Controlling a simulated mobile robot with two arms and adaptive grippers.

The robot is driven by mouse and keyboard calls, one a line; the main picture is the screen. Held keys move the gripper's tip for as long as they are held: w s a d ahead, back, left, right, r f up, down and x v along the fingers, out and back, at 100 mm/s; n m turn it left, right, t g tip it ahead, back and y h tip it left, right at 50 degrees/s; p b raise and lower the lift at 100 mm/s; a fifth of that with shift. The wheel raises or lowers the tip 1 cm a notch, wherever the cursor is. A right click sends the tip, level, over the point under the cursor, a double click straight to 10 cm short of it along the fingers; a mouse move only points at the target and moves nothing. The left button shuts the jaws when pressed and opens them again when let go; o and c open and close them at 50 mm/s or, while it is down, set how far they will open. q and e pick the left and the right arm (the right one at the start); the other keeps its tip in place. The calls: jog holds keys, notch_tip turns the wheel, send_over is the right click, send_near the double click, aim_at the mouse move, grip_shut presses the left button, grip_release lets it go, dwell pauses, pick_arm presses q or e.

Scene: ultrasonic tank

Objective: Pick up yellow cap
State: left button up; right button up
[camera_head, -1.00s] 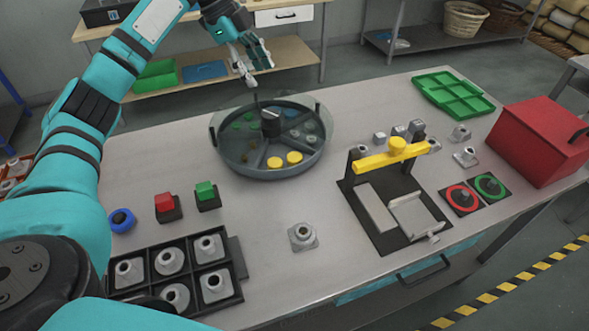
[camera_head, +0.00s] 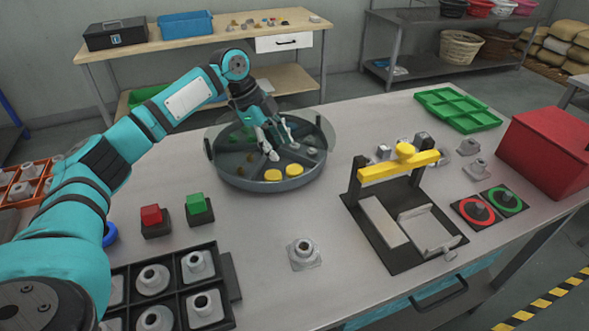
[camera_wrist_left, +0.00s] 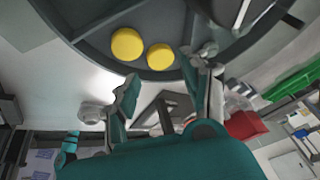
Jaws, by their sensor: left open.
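Two round yellow caps, the left one (camera_head: 273,175) and the right one (camera_head: 294,170), lie side by side in a front compartment of the round grey divided tray (camera_head: 252,185). In the left wrist view, the caps (camera_wrist_left: 127,44) (camera_wrist_left: 160,57) lie in the same wedge-shaped compartment. My left gripper (camera_head: 284,151) is open and empty, fingers pointing down over the tray, just behind the caps in the head view. No finger clearly touches a cap. The gripper also shows in the wrist view (camera_wrist_left: 163,78), with its fingers spread. My right gripper is not in view.
The tray has dividers and a raised clear rim. A black fixture with a yellow bar (camera_head: 385,171) stands to the right. Red (camera_head: 153,216) and green (camera_head: 199,205) buttons and a black rack (camera_head: 235,282) of metal parts are in front. The table between is mostly clear.

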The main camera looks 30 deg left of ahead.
aim_at(294, 169)
pick_arm(q)
jog(key=shift+d+p+x, duration=0.15)
jog(key=shift+p+x, duration=0.2)
jog(key=shift+x, duration=1.45)
jog(key=shift+d+p+x, duration=0.15)
jog(key=shift+p+x, duration=0.2)
jog(key=shift+x, duration=1.45)
jog(key=shift+s+r, duration=0.1)
jog(key=shift+c, duration=0.3)
jog(key=c, duration=0.3)
